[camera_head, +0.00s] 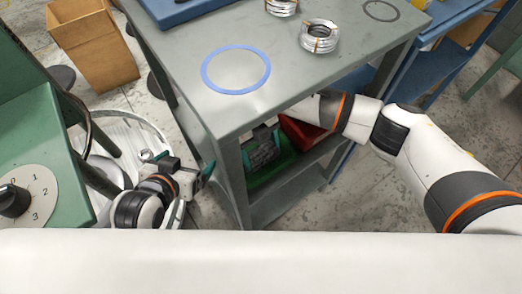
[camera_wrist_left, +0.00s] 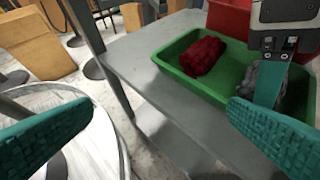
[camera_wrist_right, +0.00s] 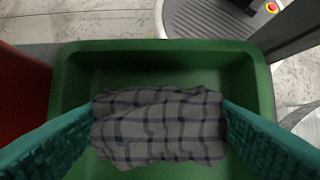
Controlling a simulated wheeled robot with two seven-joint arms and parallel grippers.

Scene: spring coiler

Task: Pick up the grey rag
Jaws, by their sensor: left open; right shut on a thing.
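The grey rag (camera_wrist_right: 158,125) is checked with dark lines and lies bunched in a green tray (camera_wrist_right: 255,75) in the right wrist view. My right gripper (camera_wrist_right: 157,112) is shut on the rag, with one finger pressed to each side. In the left wrist view the rag (camera_wrist_left: 282,90) is partly hidden behind a right finger, inside the green tray (camera_wrist_left: 165,63). Whether it is clear of the tray floor I cannot tell. My left gripper (camera_head: 188,178) is open and empty, left of the grey table.
A red rag (camera_wrist_left: 204,56) lies in the tray's other end, with a red bin (camera_wrist_left: 228,16) behind. The tray is on the lower shelf (camera_wrist_left: 140,68), under the tabletop (camera_head: 180,60). A table leg (camera_head: 228,180) stands between my arms. A green machine (camera_head: 30,140) is at left.

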